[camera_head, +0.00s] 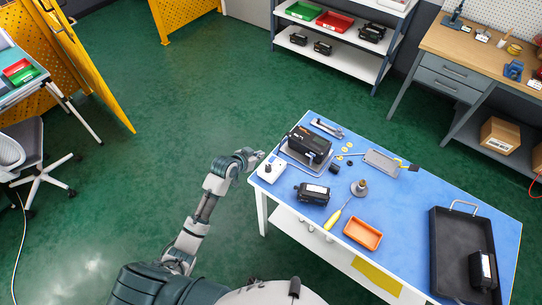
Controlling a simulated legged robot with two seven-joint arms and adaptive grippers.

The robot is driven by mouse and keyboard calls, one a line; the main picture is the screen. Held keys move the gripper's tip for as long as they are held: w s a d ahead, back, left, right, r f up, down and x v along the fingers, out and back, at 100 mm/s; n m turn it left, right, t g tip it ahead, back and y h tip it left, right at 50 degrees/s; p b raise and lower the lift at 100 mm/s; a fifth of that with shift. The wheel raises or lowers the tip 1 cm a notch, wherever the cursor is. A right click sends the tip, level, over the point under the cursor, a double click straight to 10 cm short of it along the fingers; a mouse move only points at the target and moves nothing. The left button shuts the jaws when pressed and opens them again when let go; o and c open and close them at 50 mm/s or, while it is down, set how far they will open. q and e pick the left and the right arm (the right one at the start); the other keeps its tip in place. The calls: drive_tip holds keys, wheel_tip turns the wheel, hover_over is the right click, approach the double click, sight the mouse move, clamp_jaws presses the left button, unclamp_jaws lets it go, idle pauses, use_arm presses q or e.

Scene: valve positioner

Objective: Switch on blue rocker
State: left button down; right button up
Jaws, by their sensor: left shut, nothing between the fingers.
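A blue-topped table (400,212) stands at right centre and holds the work items. A small white box (266,175) with a dark round spot on it sits at the table's left corner. A black valve positioner (309,143) stands just behind it on a grey plate. I cannot make out the blue rocker at this size. My left gripper (257,158) is shut and empty. In the picture it is just above the white box, at the table's left edge; I cannot tell whether it touches anything. My right gripper is not in view.
A second black unit (312,193), a yellow screwdriver (337,215), an orange tray (362,233) and a large black tray (449,255) lie on the table. A shelf (336,62) and a workbench (470,50) stand behind. The green floor left of the table is clear.

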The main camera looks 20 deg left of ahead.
use_arm(q)
hover_over(271, 159)
drive_tip(key=s, duration=0.1)
drive_tip(key=f, duration=0.5)
drive_tip(key=shift+a+f, duration=0.1)
drive_tip(key=shift+a, duration=0.1)
drive_tip(key=f, duration=0.1)
drive_tip(key=w+f, duration=0.1)
drive_tip(key=f, duration=0.1)
drive_tip(key=shift+d+f, duration=0.2)
drive_tip(key=shift+f, duration=0.45)
drive_tip(key=shift+f, duration=0.15)
drive_tip(key=shift+s, duration=0.1)
